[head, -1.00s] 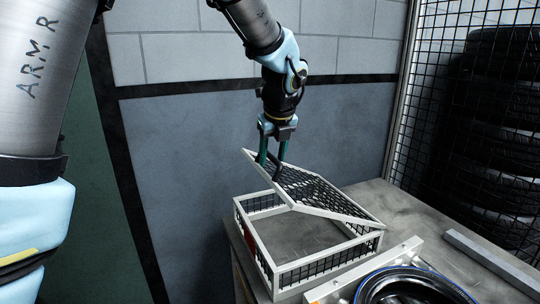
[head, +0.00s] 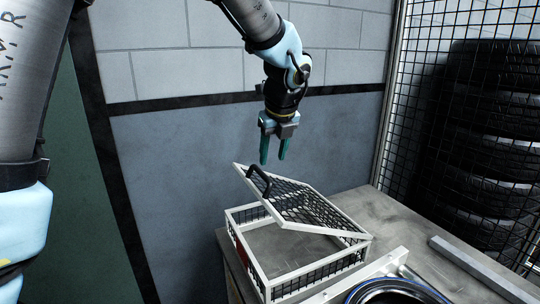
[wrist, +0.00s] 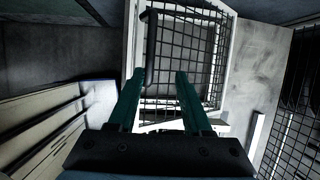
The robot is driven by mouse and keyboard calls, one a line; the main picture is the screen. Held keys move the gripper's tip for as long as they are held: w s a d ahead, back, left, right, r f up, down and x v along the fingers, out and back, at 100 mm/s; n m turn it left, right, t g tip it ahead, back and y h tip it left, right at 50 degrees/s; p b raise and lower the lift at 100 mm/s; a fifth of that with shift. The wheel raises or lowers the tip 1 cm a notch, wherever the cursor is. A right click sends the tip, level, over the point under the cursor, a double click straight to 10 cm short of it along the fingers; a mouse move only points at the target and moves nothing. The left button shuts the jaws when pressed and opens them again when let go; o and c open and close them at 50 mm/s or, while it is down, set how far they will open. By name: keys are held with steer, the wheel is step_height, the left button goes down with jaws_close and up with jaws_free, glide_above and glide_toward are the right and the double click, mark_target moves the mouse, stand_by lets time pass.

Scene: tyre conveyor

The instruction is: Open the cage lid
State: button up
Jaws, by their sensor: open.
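The cage (head: 330,266) is a low white-framed box with black mesh sides on the grey table. Its lid (head: 305,205), a white frame with black mesh, is tilted up, raised at the left and low at the right. A black handle (head: 259,181) stands on the raised edge. My gripper (head: 273,162) is open and empty above the lid, apart from the handle. In the wrist view the green fingers (wrist: 157,80) are spread over the lid mesh (wrist: 190,55), with the handle (wrist: 150,45) beyond the left finger.
A black round part with a blue rim (head: 395,292) lies at the front right, near a white bar (head: 385,262). A grey bar (head: 470,265) lies on the table (head: 400,225). Stacked tyres (head: 495,130) stand behind a mesh fence (head: 420,110) at right.

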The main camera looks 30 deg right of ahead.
steer(key=shift+s+d+r, duration=0.2)
steer(key=shift+s+r, duration=0.2)
steer(key=shift+r, duration=0.35)
steer(key=shift+s+d+r, duration=0.15)
steer(key=shift+s+r, duration=0.2)
steer(key=shift+r, duration=0.4)
steer(key=shift+c, duration=0.4)
